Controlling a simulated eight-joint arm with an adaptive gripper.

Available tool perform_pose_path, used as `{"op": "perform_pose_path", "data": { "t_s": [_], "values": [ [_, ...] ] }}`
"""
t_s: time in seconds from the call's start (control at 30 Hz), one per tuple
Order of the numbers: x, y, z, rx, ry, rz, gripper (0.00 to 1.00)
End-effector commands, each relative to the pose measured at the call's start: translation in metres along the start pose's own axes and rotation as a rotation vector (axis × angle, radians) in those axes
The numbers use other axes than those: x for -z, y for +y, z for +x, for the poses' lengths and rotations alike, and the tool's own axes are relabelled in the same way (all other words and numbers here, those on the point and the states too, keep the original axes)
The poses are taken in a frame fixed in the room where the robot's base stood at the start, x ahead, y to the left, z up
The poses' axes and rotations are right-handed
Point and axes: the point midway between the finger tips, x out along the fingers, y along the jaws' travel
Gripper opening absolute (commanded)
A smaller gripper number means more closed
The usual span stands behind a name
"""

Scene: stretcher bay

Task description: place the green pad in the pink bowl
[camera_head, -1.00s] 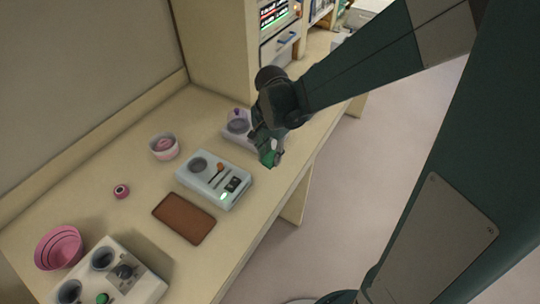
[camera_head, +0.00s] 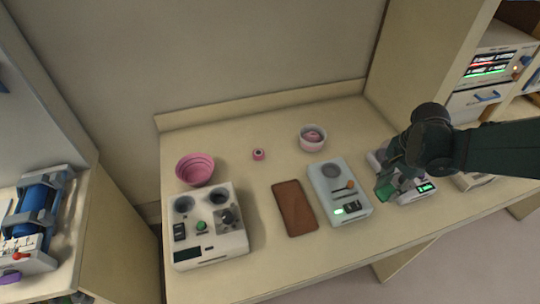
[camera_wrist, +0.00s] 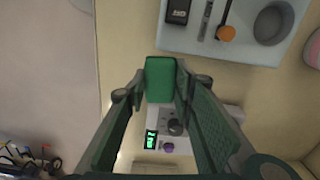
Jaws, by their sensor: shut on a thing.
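My gripper (camera_head: 388,186) is shut on the green pad (camera_head: 386,191) and holds it near the right end of the counter, by a white device with a green display. In the wrist view the green pad (camera_wrist: 160,78) sits between the two fingertips (camera_wrist: 160,88), above the counter. The pink bowl (camera_head: 195,170) stands at the far left of the counter, near the back wall, well apart from my gripper. It looks empty and does not show in the wrist view.
A white console (camera_head: 209,243), a brown mat (camera_head: 295,207) and a pale blue device (camera_head: 338,190) lie between the bowl and my gripper. A small pink ring (camera_head: 258,154) and a white cup with pink contents (camera_head: 312,139) stand behind. A cabinet wall rises at the right.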

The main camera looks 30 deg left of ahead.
Motion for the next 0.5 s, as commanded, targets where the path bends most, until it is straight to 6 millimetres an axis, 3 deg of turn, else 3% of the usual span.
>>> {"op": "perform_pose_path", "data": {
  "t_s": [0.5],
  "values": [
    [-0.062,-0.121,-0.008,0.000,0.000,-0.471,0.17]
  ]
}}
